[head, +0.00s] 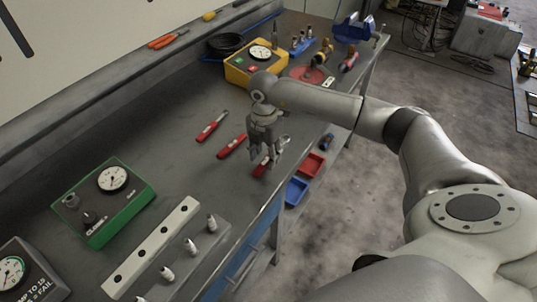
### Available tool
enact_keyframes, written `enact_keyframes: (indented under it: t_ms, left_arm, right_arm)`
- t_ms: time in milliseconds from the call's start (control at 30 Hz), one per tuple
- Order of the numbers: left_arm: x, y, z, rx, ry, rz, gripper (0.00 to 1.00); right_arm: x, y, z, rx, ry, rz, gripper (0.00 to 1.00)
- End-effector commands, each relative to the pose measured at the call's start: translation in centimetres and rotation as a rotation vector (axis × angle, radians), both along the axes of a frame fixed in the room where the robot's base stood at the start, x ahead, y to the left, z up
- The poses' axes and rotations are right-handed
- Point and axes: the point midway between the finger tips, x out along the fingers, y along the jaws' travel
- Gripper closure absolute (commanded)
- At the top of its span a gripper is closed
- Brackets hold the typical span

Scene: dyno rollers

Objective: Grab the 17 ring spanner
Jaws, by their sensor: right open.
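Three red-handled tools with metal ends lie side by side on the grey workbench (160,140): a left one (208,131), a middle one (232,146) and a right one (261,166). They look like the spanners, but no size mark is readable, so I cannot tell which is the 17. My right gripper (265,153) points down over the right tool and partly covers it. It is open; I cannot tell whether its fingers touch the tool. My left gripper is not in view.
A green gauge box (122,205) and a rail with metal pegs (152,246) stand at the near left. A yellow gauge box (247,73) stands farther back. Red (312,165) and blue (296,191) bins are by the right edge. Bare bench lies left of the tools.

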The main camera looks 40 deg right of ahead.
Motion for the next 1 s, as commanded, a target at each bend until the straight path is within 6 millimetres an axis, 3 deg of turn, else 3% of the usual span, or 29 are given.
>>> enact_keyframes:
  t_ms: [133, 400, 733, 1000]
  left_arm:
    - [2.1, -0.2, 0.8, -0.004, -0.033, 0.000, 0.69]
    - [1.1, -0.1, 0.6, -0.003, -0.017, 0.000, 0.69]
    - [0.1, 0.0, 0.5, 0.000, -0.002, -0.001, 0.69]
    - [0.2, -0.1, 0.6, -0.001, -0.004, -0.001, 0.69]
  right_arm:
    - [0.0, 0.0, -1.5, 0.001, 0.000, -0.002, 0.55]
    - [0.0, 0.0, -1.9, 0.000, -0.001, 0.000, 0.57]
    - [0.0, 0.0, -1.8, 0.000, -0.001, 0.000, 0.99]
    - [0.1, 0.0, -1.8, 0.001, -0.002, 0.000, 1.00]
